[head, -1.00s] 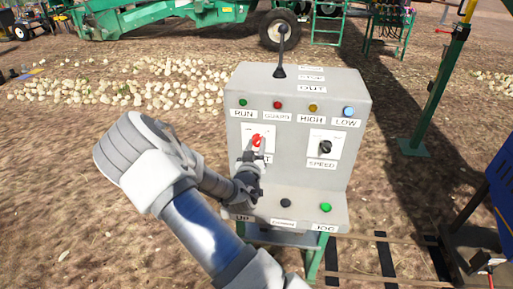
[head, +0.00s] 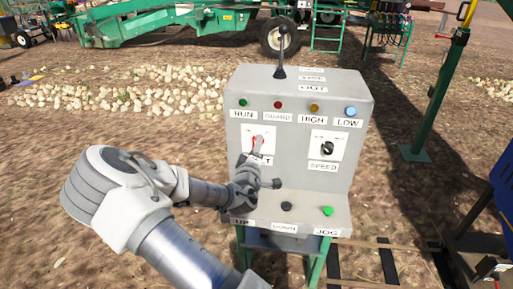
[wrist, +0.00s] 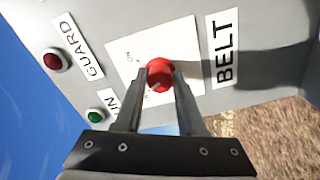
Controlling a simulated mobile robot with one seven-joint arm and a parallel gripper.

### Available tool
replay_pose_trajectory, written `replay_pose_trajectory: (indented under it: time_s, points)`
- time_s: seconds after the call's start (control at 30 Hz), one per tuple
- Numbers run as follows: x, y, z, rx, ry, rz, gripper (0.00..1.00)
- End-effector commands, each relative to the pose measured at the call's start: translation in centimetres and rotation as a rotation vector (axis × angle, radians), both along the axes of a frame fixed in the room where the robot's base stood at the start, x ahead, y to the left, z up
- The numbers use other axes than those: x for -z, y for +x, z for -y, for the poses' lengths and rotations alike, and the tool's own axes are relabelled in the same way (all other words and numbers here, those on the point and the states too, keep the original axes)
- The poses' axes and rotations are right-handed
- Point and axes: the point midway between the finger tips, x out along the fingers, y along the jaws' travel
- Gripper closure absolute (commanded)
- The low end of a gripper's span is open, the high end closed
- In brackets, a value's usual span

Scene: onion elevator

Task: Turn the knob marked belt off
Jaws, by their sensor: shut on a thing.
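The red belt knob (wrist: 159,74) sits on a white plate on the control box, beside the label BELT (wrist: 225,48) in the wrist view. My gripper (wrist: 160,80) is shut on the knob, with one finger on each side of it. In the head view the knob (head: 256,142) is partly hidden by my gripper (head: 253,151), and the label below it is mostly covered. An ON mark shows on the plate in the wrist view; the other mark is hard to read.
The grey control box (head: 300,185) also has a black speed knob (head: 328,148) to the right, a row of small lamps above, and a black lever (head: 281,50) on top. A green jog button (head: 327,211) and a black button (head: 286,206) are on the lower ledge.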

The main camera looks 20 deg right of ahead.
Motion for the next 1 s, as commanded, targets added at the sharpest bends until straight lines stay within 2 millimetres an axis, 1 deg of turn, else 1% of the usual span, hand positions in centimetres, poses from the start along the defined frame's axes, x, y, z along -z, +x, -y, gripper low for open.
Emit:
replay_pose_trajectory:
  time_s: [0.2, 0.5, 0.7, 1.0]
  points:
    - [0.19, -0.09, 0.00, 0.001, -0.148, -0.103, 1.00]
    - [0.16, -0.09, 0.02, 0.001, -0.281, -0.194, 1.00]
    - [0.13, -0.09, 0.03, 0.001, -0.322, -0.220, 1.00]
    - [0.13, -0.11, 0.07, 0.002, -0.333, -0.230, 1.00]
